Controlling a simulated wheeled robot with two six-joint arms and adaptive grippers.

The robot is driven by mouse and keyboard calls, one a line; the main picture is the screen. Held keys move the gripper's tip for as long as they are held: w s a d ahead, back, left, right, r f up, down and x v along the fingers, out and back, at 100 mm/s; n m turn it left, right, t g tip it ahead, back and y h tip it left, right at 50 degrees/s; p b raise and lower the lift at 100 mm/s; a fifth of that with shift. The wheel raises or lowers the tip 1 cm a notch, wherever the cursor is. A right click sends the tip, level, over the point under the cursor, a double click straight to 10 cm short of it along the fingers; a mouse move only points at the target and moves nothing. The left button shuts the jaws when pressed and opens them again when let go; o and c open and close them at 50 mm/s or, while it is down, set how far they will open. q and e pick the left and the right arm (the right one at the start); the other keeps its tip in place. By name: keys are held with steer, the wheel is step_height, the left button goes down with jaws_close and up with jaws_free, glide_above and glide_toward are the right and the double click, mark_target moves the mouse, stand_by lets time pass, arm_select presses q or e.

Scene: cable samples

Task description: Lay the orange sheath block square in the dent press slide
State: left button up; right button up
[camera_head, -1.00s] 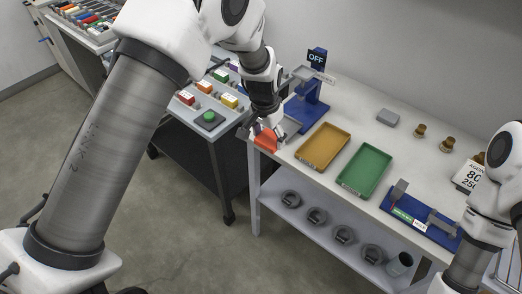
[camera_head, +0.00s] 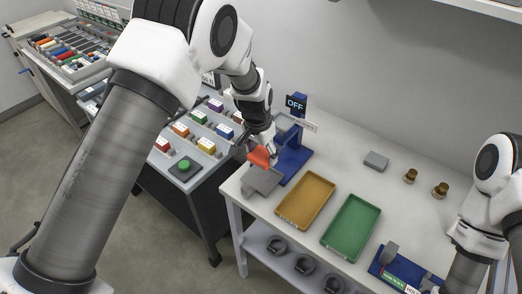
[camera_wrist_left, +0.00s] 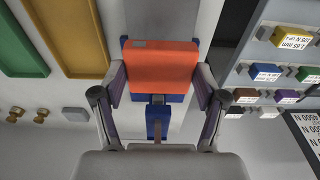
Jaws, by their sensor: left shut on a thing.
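The orange sheath block (camera_head: 260,157) is held in my left gripper (camera_head: 264,150), just above the dent press slide. In the left wrist view the orange block (camera_wrist_left: 160,68) sits between the two fingers of the left gripper (camera_wrist_left: 160,85). The dent press (camera_head: 292,160) is blue with an OFF sign on top. Its grey slide (camera_head: 262,181) sticks out at the front, below and beside the block. The block looks apart from the slide, though the gap is hard to judge. My right gripper is out of view; only part of that arm shows at the right edge.
An ochre tray (camera_head: 306,201) and a green tray (camera_head: 351,228) lie right of the press. A grey block (camera_head: 376,161) and brass pieces (camera_head: 440,190) stand farther back. A side cart holds a green button (camera_head: 184,165) and several coloured samples. A blue fixture (camera_head: 400,272) is at the lower right.

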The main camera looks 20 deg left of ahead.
mark_target(262, 177)
arm_select(q)
step_height(262, 177, down, 2)
steer(key=shift+w+f+b, duration=0.1)
steer(key=shift+f+b, duration=0.1)
steer(key=shift+b, duration=0.25)
steer(key=shift+s+a+f+b, duration=0.1)
steer(key=shift+s+f+b, duration=0.05)
steer(key=shift+f+b, duration=0.15)
steer(key=shift+s+f+b, duration=0.15)
steer(key=shift+f, duration=0.25)
steer(key=f, duration=0.1)
steer(key=f+b, duration=0.1)
steer(key=shift+w+f, duration=0.2)
steer(key=shift+f, duration=0.75)
steer(key=shift+f, duration=0.2)
steer(key=o, duration=1.2)
steer(key=shift+o, duration=0.2)
